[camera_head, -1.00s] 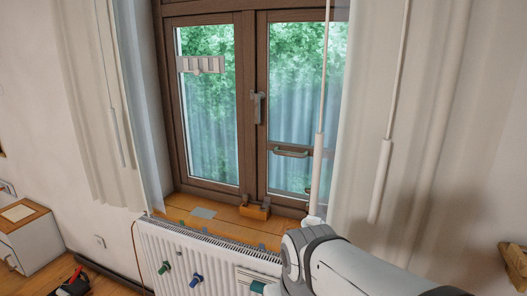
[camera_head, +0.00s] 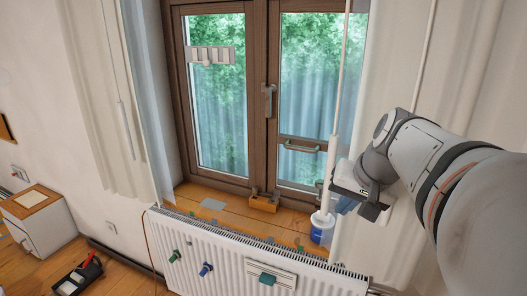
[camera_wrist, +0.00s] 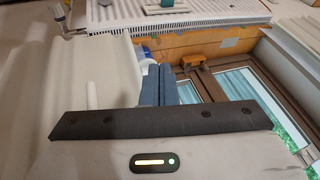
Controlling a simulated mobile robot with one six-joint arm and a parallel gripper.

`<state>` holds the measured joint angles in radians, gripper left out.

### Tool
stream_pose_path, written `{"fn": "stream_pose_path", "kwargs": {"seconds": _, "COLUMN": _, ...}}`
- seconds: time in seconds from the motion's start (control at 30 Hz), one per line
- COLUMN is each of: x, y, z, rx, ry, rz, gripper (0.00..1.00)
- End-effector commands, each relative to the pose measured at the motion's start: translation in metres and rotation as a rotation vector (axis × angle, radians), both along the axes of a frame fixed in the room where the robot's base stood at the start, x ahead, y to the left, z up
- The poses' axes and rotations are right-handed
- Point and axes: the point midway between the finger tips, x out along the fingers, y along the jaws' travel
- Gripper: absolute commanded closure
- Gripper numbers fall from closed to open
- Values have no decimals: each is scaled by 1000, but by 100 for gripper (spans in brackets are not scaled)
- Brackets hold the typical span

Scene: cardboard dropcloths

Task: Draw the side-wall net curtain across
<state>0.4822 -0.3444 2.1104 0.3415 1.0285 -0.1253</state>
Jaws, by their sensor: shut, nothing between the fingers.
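A pale curtain (camera_head: 88,90) hangs in folds left of the window, with a thin wand (camera_head: 123,130) in front. Another pale curtain (camera_head: 385,85) hangs at the right, partly behind my arm. A white wand (camera_head: 331,165) with a thick lower handle hangs at the window's right edge; a second thin rod (camera_head: 424,50) hangs further right. I cannot tell which curtain is the side-wall net. My gripper (camera_head: 346,205) is shut and empty, just right of the wand handle. In the wrist view its blue-grey fingers (camera_wrist: 166,82) are together, with pale curtain (camera_wrist: 105,65) to their left.
The white radiator (camera_head: 225,255) with coloured clips stands below the wooden sill (camera_head: 235,215). A blue-and-white container (camera_head: 322,230) and a wooden block (camera_head: 264,203) stand on the sill. A cabinet (camera_head: 40,218) and a black tray (camera_head: 78,277) are at the lower left.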

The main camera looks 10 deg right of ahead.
Motion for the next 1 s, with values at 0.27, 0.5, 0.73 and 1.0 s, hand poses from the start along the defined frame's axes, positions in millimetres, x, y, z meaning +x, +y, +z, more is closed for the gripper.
{"fn": "stream_pose_path", "kwargs": {"seconds": 0.27, "x": 16, "y": -72, "z": 90, "rx": 71, "ry": -147, "rz": -172, "gripper": 100}}
{"fn": "stream_pose_path", "kwargs": {"seconds": 0.5, "x": 27, "y": -79, "z": 86, "rx": 81, "ry": -166, "rz": -186, "gripper": 100}}
{"fn": "stream_pose_path", "kwargs": {"seconds": 0.73, "x": 54, "y": -74, "z": 49, "rx": 81, "ry": -161, "rz": -183, "gripper": 100}}
{"fn": "stream_pose_path", "kwargs": {"seconds": 1.0, "x": 88, "y": -62, "z": 21, "rx": 77, "ry": -165, "rz": -179, "gripper": 100}}
